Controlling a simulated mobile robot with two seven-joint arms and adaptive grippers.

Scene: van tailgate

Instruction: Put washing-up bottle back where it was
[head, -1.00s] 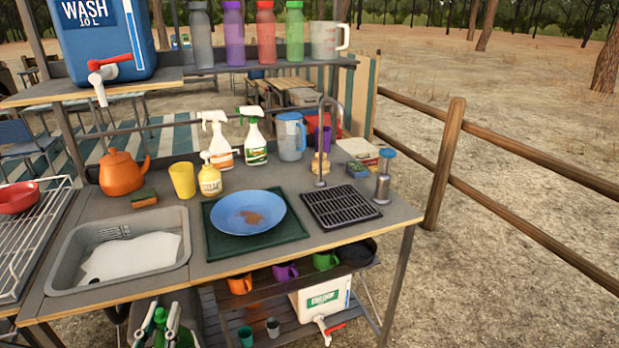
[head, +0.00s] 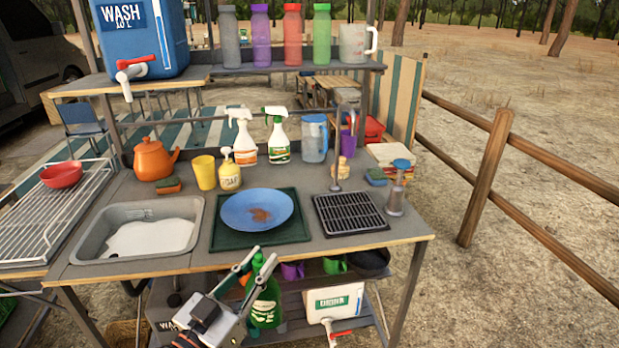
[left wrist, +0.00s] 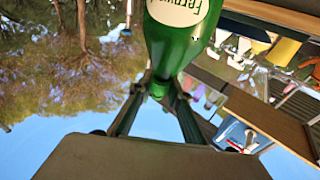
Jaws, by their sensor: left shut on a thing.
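The washing-up bottle (head: 266,306) is green and hangs in front of the counter's front edge, below the blue plate. My left gripper (head: 264,257) is shut on it near its narrow upper end. In the left wrist view the green bottle (left wrist: 180,48) with a pale oval label sits between the fingers (left wrist: 160,92). Part of the bottle is hidden behind the gripper in the head view. My right gripper is not in view.
The counter (head: 160,267) holds a sink (head: 88,240), a blue plate (head: 246,211) on a green mat, a black drain grid (head: 348,214), two spray bottles (head: 278,140) and a yellow pump bottle (head: 229,177). A lower shelf carries mugs and a white canister (head: 333,302).

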